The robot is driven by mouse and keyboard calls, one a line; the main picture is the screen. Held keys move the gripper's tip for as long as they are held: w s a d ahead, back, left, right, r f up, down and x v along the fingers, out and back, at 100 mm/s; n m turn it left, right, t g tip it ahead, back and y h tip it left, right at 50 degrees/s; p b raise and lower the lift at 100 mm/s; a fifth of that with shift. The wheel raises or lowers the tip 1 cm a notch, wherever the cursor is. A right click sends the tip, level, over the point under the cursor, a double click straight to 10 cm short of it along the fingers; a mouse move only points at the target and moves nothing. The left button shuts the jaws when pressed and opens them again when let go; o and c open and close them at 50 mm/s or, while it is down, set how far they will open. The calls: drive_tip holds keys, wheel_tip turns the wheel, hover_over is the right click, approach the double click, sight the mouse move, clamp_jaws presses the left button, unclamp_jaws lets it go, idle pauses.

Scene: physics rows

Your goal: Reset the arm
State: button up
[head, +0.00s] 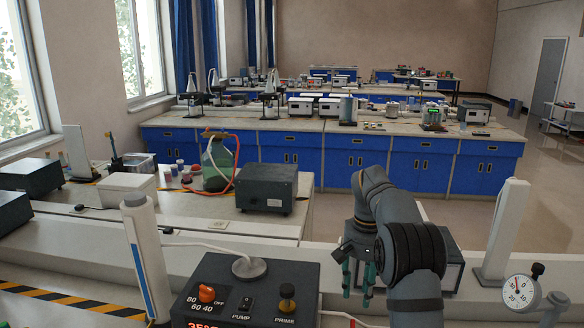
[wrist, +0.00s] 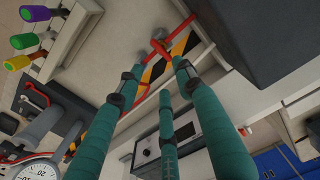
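My arm (head: 405,235) reaches up and bends over on the right of the head view. My gripper (head: 357,285) hangs from it with its teal fingers pointing down, in front of a grey box-shaped instrument (head: 425,275). In the wrist view my gripper (wrist: 160,72) shows three teal fingers spread apart with nothing between them. Beyond the fingers lie a red-orange fitting and a black-and-yellow stripe. The gripper is partly hidden by my own arm in the head view.
A dark control box (head: 245,290) with knobs stands left of my gripper. A round gauge (head: 521,292) and a white upright post (head: 503,230) stand at right. A grey box (head: 267,188) and green bottle (head: 219,160) sit on the bench behind.

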wheel_tip(320, 180, down, 11)
drive_tip(key=shift+s+f, duration=0.1)
drive_tip(key=shift+f, duration=0.3)
drive_tip(key=shift+n+p, duration=0.75)
drive_tip(key=shift+n, duration=0.45)
drive_tip(key=shift+f, duration=0.1)
